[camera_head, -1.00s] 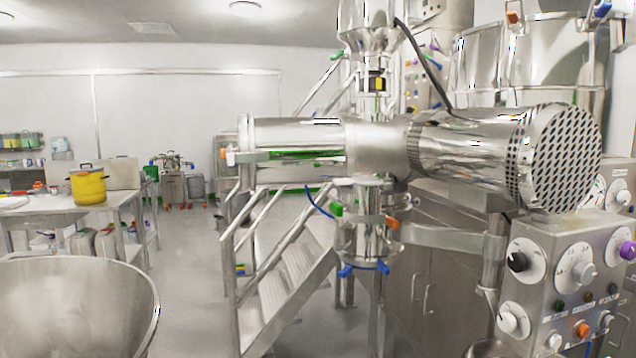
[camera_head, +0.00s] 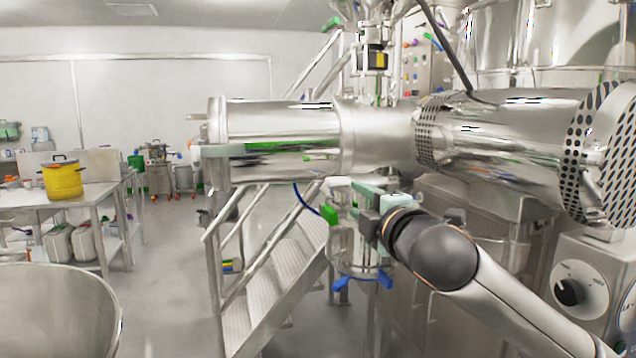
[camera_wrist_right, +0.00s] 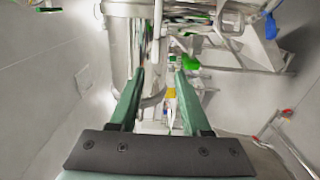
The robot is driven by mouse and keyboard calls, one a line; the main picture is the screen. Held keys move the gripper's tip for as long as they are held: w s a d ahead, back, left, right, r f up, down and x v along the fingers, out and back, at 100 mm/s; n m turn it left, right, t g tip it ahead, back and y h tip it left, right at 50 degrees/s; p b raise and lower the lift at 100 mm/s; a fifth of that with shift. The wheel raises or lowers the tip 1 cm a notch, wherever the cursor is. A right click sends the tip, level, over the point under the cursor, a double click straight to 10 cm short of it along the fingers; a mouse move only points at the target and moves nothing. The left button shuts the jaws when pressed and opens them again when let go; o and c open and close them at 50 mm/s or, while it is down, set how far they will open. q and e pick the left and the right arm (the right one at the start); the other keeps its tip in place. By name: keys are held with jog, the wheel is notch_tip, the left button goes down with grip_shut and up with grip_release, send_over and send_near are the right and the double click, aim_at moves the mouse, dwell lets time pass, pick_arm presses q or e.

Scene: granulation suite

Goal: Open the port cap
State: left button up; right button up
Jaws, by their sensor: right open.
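A horizontal steel cylinder (camera_head: 280,120) crosses the head view, with an end flange (camera_head: 216,125) at its left. Below it hangs a clear-walled outlet (camera_head: 345,245) with a green clamp handle (camera_head: 330,215) and blue clamp handles (camera_head: 345,283). I cannot tell for certain which part is the port cap. My right gripper (camera_head: 358,215) is at the outlet, under the cylinder, and partly hides it. In the right wrist view its green fingers (camera_wrist_right: 160,75) are apart. A curved metal part shows between them; contact is unclear. My left gripper is not seen.
Metal stairs with rails (camera_head: 265,265) stand behind the outlet. A control panel with knobs (camera_head: 585,290) is at the right. A large steel bowl (camera_head: 60,310) is at front left. A table (camera_head: 75,205) with a yellow pot (camera_head: 62,180) stands farther left. Floor between is clear.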

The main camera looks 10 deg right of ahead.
aim_at(339, 184)
jog(key=w+p, duration=0.1)
jog(key=w, duration=0.3)
jog(key=w+p, duration=0.1)
jog(key=w, duration=0.3)
jog(key=w+p, duration=0.1)
jog(key=w, duration=0.3)
jog(key=shift+w+a+r, duration=0.2)
jog(key=shift+r, duration=0.15)
jog(key=shift+c, duration=0.2)
grip_shut()
dwell(0.9)
